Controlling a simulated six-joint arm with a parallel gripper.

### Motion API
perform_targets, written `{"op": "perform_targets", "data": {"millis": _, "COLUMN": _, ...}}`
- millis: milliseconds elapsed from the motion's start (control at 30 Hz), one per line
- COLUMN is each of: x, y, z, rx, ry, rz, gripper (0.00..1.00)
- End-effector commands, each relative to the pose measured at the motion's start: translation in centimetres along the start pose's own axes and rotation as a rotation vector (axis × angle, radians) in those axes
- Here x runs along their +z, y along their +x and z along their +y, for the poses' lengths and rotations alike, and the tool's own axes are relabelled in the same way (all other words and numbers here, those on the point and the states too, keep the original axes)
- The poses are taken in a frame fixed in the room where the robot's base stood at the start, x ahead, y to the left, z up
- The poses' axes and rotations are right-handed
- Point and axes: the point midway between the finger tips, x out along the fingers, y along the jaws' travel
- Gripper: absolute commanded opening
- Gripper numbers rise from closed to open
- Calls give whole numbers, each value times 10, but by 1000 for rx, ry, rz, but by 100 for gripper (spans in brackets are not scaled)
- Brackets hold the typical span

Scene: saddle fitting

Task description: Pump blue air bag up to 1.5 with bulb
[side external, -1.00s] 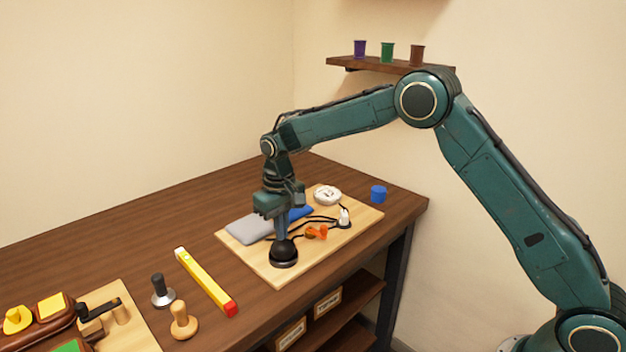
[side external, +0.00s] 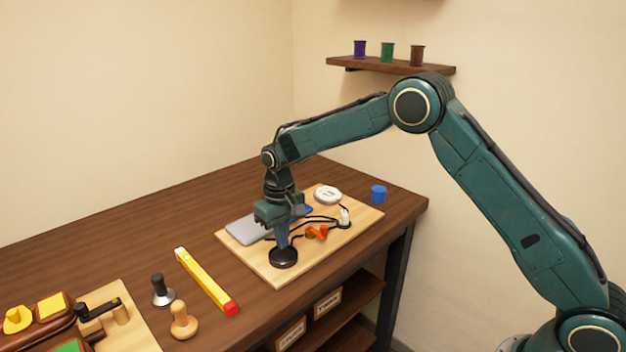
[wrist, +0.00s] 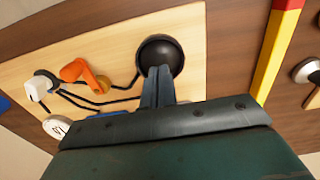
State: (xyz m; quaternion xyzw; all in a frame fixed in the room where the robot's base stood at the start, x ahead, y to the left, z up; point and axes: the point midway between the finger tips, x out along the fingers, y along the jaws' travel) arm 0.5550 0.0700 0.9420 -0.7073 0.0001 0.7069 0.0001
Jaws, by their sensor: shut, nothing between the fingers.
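The black bulb (side external: 284,259) sits at the near corner of the light wooden board and looks flattened; it also shows in the wrist view (wrist: 168,49). My gripper (side external: 282,246) is shut and empty, pointing down, with its fingertips pressing on the bulb's top. In the wrist view my gripper (wrist: 157,70) overlaps the bulb's edge. The blue air bag (side external: 307,210) is mostly hidden behind my gripper, beside a grey pad (side external: 243,230). A white round gauge (side external: 328,194) lies at the board's far side; its reading is too small to tell.
An orange valve handle (side external: 317,232) and a white fitting (side external: 344,216) stand on the board (side external: 262,269) among black hoses. A yellow bar with a red end (side external: 206,283) and several knobbed tools lie to the left.

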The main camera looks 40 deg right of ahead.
Motion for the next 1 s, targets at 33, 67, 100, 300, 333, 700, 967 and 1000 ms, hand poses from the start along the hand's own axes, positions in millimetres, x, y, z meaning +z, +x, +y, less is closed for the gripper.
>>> {"op": "perform_targets", "data": {"millis": 33, "x": 0, "y": 0, "z": 0, "rx": 0, "ry": 0, "rz": -1, "gripper": 0}}
{"op": "perform_targets", "data": {"millis": 67, "x": 0, "y": 0, "z": 0, "rx": 0, "ry": 0, "rz": -1, "gripper": 0}}
{"op": "perform_targets", "data": {"millis": 100, "x": 0, "y": 0, "z": 0, "rx": 0, "ry": 0, "rz": 0, "gripper": 0}}
{"op": "perform_targets", "data": {"millis": 300, "x": 0, "y": -7, "z": 0, "rx": 0, "ry": 0, "rz": 0, "gripper": 0}}
{"op": "perform_targets", "data": {"millis": 333, "x": 0, "y": -9, "z": 0, "rx": 0, "ry": 0, "rz": 0, "gripper": 0}}
{"op": "perform_targets", "data": {"millis": 700, "x": 0, "y": -28, "z": 0, "rx": 0, "ry": 0, "rz": 1, "gripper": 0}}
{"op": "perform_targets", "data": {"millis": 967, "x": 0, "y": -34, "z": 0, "rx": 0, "ry": 0, "rz": 0, "gripper": 0}}
{"op": "perform_targets", "data": {"millis": 1000, "x": 0, "y": -34, "z": 0, "rx": 0, "ry": 0, "rz": -1, "gripper": 0}}
